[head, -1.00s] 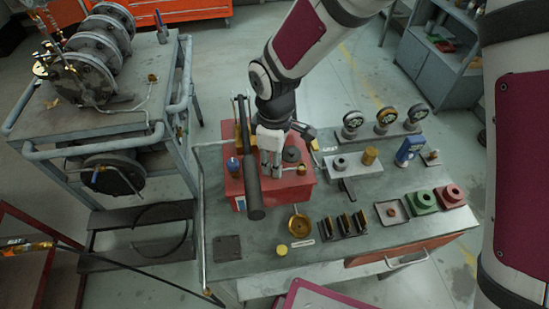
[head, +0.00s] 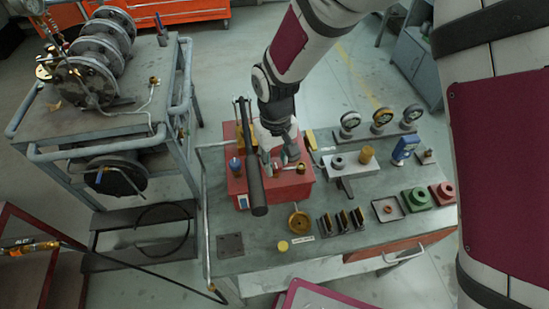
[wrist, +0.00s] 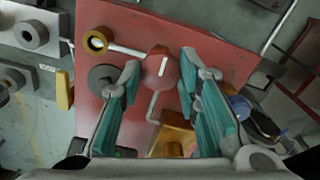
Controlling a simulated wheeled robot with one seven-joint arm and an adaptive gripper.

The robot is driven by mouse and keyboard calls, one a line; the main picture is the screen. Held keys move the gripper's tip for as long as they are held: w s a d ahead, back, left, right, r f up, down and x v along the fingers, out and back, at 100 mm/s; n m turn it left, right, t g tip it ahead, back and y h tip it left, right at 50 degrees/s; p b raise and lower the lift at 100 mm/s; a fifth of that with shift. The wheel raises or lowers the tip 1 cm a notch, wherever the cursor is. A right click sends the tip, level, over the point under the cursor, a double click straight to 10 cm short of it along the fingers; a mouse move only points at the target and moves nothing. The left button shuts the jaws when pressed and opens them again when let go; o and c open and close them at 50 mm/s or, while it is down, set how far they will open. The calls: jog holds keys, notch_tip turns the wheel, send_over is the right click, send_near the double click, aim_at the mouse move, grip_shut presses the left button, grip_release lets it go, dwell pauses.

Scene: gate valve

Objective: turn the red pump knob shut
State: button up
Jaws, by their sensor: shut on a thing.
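The red pump (head: 236,187) is a red box on the workbench, left of centre in the head view; its red top (wrist: 118,25) fills the middle of the wrist view. The red knob (wrist: 155,75) has a white pointer line, tilted slightly from upright in the wrist view. My gripper (wrist: 161,66) has its teal-padded fingers on both sides of the knob and is shut on it. In the head view my gripper (head: 278,163) stands over the pump top and hides most of the knob.
A long dark lever (head: 253,170) rises close left of my gripper. A brass-ended pipe (wrist: 96,41), a dark round disc (wrist: 101,77) and a brass block (wrist: 176,135) sit near the knob. Gauges (head: 382,118) and small parts stand to the right on the bench.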

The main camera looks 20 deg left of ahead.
aim_at(276, 162)
jog(key=shift+m, duration=0.3)
dwell(0.4)
jog(key=o, duration=1.1)
jog(key=shift+o, duration=0.2)
notch_tip(276, 162, up, 12)
